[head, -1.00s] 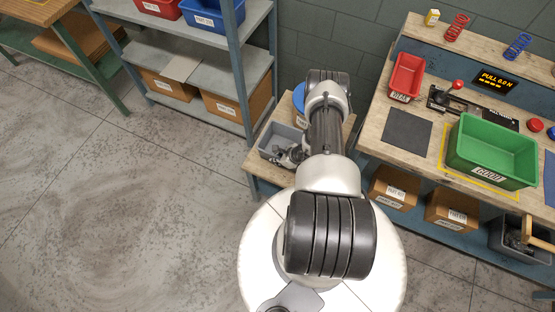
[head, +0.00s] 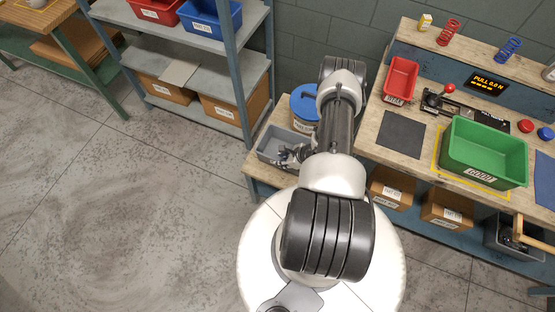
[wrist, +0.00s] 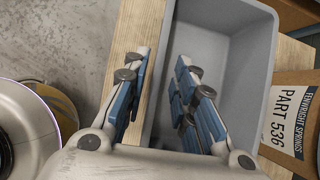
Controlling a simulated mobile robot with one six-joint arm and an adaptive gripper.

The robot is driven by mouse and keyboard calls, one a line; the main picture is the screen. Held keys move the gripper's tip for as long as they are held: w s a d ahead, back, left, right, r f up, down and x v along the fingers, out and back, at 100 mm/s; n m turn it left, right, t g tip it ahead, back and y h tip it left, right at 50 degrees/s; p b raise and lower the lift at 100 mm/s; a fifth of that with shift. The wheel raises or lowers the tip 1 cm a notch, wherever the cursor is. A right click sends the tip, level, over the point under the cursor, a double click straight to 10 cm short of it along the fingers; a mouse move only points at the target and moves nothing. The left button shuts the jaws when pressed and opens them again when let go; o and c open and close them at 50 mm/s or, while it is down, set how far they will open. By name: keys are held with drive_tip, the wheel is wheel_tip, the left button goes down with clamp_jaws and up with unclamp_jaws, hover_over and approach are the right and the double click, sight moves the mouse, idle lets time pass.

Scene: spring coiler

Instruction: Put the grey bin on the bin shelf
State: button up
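The grey bin (head: 268,147) sits on a low wooden stand left of the workbench. It looks empty apart from the finger inside it in the wrist view (wrist: 262,50). My gripper (head: 292,155) is at the bin, partly hidden by my arm in the head view. In the wrist view my gripper (wrist: 161,65) is open across the bin's left side wall, one finger outside over the wood and one inside. A gap shows between the fingers and the wall. The blue-grey shelf rack (head: 229,75) at upper left holds a red bin (head: 155,10) and a blue bin (head: 212,17) on top.
A blue-lidded tub (head: 303,105) stands behind the grey bin. The workbench carries a green bin (head: 485,150) and a red tray (head: 401,80). The floor at left is clear.

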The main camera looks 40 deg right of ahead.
drive_tip(key=a+p+v, duration=0.1)
drive_tip(key=v, duration=0.4)
drive_tip(key=w+r+n+t+y, duration=0.15)
drive_tip(key=w+r+n, duration=0.75)
drive_tip(key=r, duration=0.9)
drive_tip(key=w+a+r+n+g+y, duration=0.1)
drive_tip(key=w+a+r+n, duration=0.2)
drive_tip(key=a+r, duration=0.55)
drive_tip(key=w+a+r+n+g+y, duration=0.1)
drive_tip(key=w+a+r+n+y, duration=0.25)
drive_tip(key=r, duration=0.85)
drive_tip(key=s+a+r+n+g+h, duration=0.3)
drive_tip(key=s+a+r+n, duration=0.6)
drive_tip(key=a+r, duration=0.4)
drive_tip(key=s+r+n+t+h, duration=0.1)
drive_tip(key=s+r+n+h, duration=0.3)
drive_tip(key=s, duration=1.1)
wheel_tip(320, 180, up, 3)
drive_tip(key=shift+f+n, duration=0.1)
drive_tip(key=shift+n, duration=1.15)
drive_tip(key=shift+o, duration=0.2)
drive_tip(key=shift+s+d+r+t+h, duration=0.2)
drive_tip(key=shift+s+t+h, duration=0.15)
drive_tip(key=shift+s+h, duration=0.05)
